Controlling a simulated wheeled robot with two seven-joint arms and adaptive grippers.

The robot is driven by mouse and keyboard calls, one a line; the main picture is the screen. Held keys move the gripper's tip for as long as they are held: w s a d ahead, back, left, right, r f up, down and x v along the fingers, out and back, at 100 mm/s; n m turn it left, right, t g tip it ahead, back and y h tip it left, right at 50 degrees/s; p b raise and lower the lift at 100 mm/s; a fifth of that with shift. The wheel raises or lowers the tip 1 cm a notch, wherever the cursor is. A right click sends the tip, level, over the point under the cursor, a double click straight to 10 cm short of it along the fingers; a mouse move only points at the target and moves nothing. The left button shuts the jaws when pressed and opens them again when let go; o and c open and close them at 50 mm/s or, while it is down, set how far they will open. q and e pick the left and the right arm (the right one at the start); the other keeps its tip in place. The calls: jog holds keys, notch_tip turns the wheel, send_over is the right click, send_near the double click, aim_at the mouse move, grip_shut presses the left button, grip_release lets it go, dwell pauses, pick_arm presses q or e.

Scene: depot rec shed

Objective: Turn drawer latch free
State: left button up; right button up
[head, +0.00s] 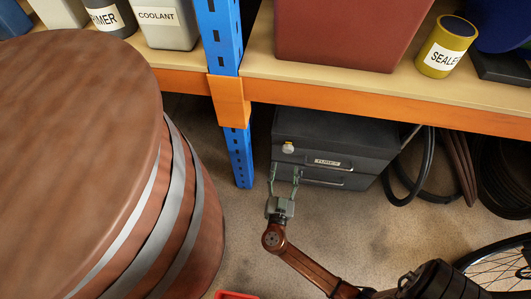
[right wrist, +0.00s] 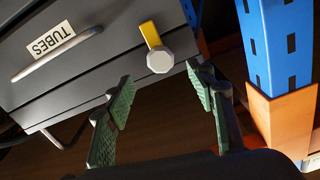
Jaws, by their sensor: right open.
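A dark grey drawer cabinet (head: 350,135) sits on the floor under the shelf, its upper drawer labelled TUBES. The drawer latch, a pale knob with a yellow bar, is on the upper left of its front (head: 288,148). In the right wrist view the latch knob (right wrist: 160,61) is whitish and many-sided, and the yellow bar (right wrist: 150,35) sticks out from it. My right gripper (head: 285,170) is open and empty in front of the cabinet. In the right wrist view its green-padded fingers (right wrist: 164,93) are spread apart, with the knob ahead between them. My left gripper is not in view.
A large wooden barrel (head: 80,140) stands at left. A blue post (head: 238,155) with an orange bracket (head: 228,101) rises just left of the cabinet. An orange shelf beam (head: 390,108) runs above. Hoses (head: 465,165) and a bicycle wheel (head: 500,268) are at right.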

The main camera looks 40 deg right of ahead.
aim_at(287, 151)
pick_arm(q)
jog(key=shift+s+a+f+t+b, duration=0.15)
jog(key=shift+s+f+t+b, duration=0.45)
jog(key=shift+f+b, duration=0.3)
pick_arm(e)
jog(key=x, duration=0.7)
jog(key=shift+a, duration=0.1)
jog(key=shift+w+d+r, duration=0.1)
jog(key=shift+w+d, duration=0.1)
jog(key=shift+d, duration=0.05)
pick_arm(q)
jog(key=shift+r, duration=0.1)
pick_arm(e)
jog(key=shift+c, duration=0.3)
jog(key=c, duration=1.1)
